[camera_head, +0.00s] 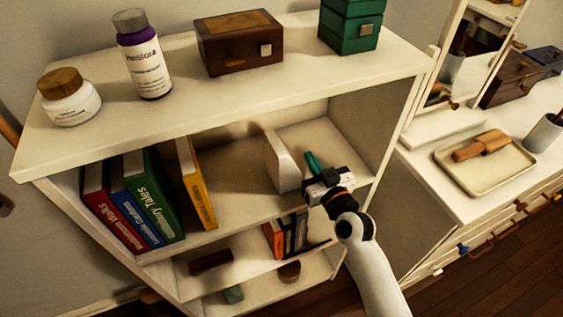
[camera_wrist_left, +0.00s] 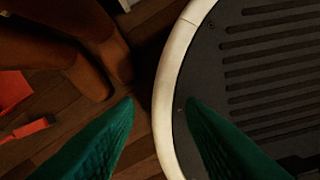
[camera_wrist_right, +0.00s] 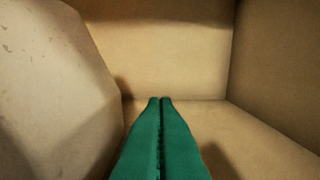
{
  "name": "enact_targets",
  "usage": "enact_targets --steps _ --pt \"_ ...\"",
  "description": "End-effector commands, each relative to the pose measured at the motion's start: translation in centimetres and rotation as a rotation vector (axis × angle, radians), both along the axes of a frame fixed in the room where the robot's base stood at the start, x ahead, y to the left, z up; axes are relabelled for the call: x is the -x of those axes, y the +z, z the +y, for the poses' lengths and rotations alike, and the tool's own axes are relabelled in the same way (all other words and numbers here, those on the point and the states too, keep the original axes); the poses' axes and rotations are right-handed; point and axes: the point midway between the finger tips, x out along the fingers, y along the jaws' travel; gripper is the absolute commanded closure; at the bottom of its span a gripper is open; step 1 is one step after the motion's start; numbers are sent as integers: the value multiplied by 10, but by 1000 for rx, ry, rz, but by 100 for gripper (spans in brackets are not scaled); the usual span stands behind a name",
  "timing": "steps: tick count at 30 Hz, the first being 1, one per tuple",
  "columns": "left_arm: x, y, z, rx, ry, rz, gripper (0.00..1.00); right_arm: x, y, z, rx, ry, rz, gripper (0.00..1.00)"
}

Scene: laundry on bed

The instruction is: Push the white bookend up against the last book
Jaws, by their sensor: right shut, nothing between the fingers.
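The white bookend (camera_head: 281,163) stands upright on the upper open shelf, right of the books, with a wide gap between them. The last book is the yellow book (camera_head: 196,184), leaning beside the green book (camera_head: 154,200), blue book (camera_head: 137,211) and red book (camera_head: 112,215). My right gripper (camera_head: 311,160) is shut and empty, just right of the bookend. In the right wrist view its green fingers (camera_wrist_right: 160,103) are together, with the bookend (camera_wrist_right: 55,90) at the left; I cannot tell whether they touch. My left gripper (camera_wrist_left: 158,102) is open and empty, away from the shelf.
The shelf board (camera_head: 236,200) is bare between the yellow book and bookend. The top board (camera_head: 330,75) carries a jar (camera_head: 69,100), a bottle (camera_head: 145,60), a wooden box (camera_head: 239,45) and green boxes (camera_head: 350,28). A side panel (camera_head: 375,120) closes the right.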

Motion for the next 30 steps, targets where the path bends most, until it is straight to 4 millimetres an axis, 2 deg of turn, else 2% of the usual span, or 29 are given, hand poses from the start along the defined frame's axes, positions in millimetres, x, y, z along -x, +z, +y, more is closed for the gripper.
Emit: enact_targets --steps 8,30 --pt "0 1 0 0 0 0 64 0 0 1 0 0 0 100" --pt "0 10 0 0 0 0 64 8 1 22 -1 0 0 100"
